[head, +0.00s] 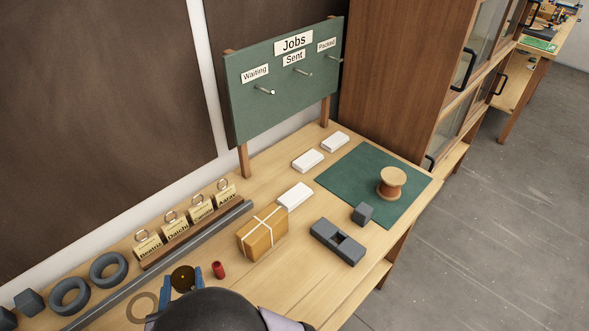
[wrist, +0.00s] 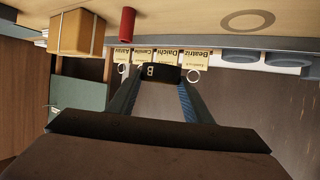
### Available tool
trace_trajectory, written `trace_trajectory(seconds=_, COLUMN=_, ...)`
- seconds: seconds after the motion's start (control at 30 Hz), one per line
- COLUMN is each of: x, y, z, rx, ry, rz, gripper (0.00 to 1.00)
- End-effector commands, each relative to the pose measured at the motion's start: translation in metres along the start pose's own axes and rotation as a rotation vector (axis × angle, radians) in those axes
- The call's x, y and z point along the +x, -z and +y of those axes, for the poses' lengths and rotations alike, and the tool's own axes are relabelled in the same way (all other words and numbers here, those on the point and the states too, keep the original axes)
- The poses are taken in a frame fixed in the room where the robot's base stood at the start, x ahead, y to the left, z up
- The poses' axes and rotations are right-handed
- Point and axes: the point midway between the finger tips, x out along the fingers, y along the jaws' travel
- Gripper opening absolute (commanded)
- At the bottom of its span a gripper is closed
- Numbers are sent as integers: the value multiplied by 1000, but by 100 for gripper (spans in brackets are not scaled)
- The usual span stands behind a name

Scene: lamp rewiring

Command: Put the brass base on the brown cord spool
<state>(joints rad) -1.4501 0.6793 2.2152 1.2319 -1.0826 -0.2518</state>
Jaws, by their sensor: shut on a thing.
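My gripper (head: 183,280) is shut on the brass base (head: 182,277), a dark brown-gold disc, at the front of the bench. In the wrist view the held piece (wrist: 160,73) shows as a dark block face marked "B" between the two blue-grey fingers. The brown cord spool (head: 391,183) stands upright on the green mat (head: 345,165) at the far right of the bench. It is well apart from my gripper, and nothing sits on its top. The spool does not show in the wrist view.
A tied parcel (head: 262,233), red cylinder (head: 218,270), grey slotted block (head: 337,241) and grey cube (head: 363,213) stand between my gripper and the spool. White boxes (head: 295,196) lie behind. A jobs board (head: 285,85) with pegs rises at the back. A flat ring (head: 143,307) lies at left.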

Motion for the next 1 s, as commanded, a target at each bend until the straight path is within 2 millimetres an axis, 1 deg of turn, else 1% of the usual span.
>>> trace_trajectory(seconds=0.03, x=18, y=9, z=8, rx=11, ry=-18, rz=5, gripper=12)
trace_trajectory(seconds=0.17, x=60, y=32, z=29, rx=23, ry=-46, rz=6, gripper=12)
trace_trajectory(seconds=0.2, x=73, y=40, z=37, rx=26, ry=-54, rz=7, gripper=12)
trace_trajectory(seconds=0.27, x=91, y=51, z=52, rx=31, ry=-67, rz=7, gripper=12)
trace_trajectory(seconds=0.3, x=103, y=58, z=63, rx=34, ry=-76, rz=7, gripper=12)
trace_trajectory(seconds=0.37, x=120, y=70, z=81, rx=39, ry=-89, rz=7, gripper=12)
trace_trajectory(seconds=0.4, x=130, y=77, z=94, rx=43, ry=-97, rz=8, gripper=12)
trace_trajectory(seconds=0.47, x=145, y=88, z=115, rx=47, ry=-110, rz=7, gripper=12)
trace_trajectory(seconds=0.5, x=154, y=95, z=130, rx=50, ry=-120, rz=8, gripper=12)
trace_trajectory(seconds=0.57, x=166, y=104, z=153, rx=55, ry=-133, rz=8, gripper=12)
trace_trajectory(seconds=0.6, x=174, y=111, z=170, rx=58, ry=-143, rz=8, gripper=12)
trace_trajectory(seconds=0.67, x=183, y=120, z=196, rx=65, ry=-158, rz=9, gripper=12)
trace_trajectory(seconds=0.7, x=189, y=125, z=214, rx=69, ry=-168, rz=7, gripper=12)
trace_trajectory(seconds=0.77, x=196, y=132, z=241, rx=75, ry=-183, rz=7, gripper=12)
trace_trajectory(seconds=0.8, x=200, y=137, z=260, rx=79, ry=-194, rz=8, gripper=12)
trace_trajectory(seconds=0.83, x=202, y=140, z=274, rx=81, ry=-202, rz=8, gripper=12)
trace_trajectory(seconds=0.87, x=204, y=143, z=288, rx=85, ry=-210, rz=7, gripper=12)
trace_trajectory(seconds=0.9, x=206, y=146, z=307, rx=89, ry=-221, rz=8, gripper=12)
trace_trajectory(seconds=0.97, x=207, y=150, z=336, rx=96, ry=-239, rz=8, gripper=12)
trace_trajectory(seconds=1.0, x=207, y=152, z=355, rx=101, ry=-251, rz=6, gripper=12)
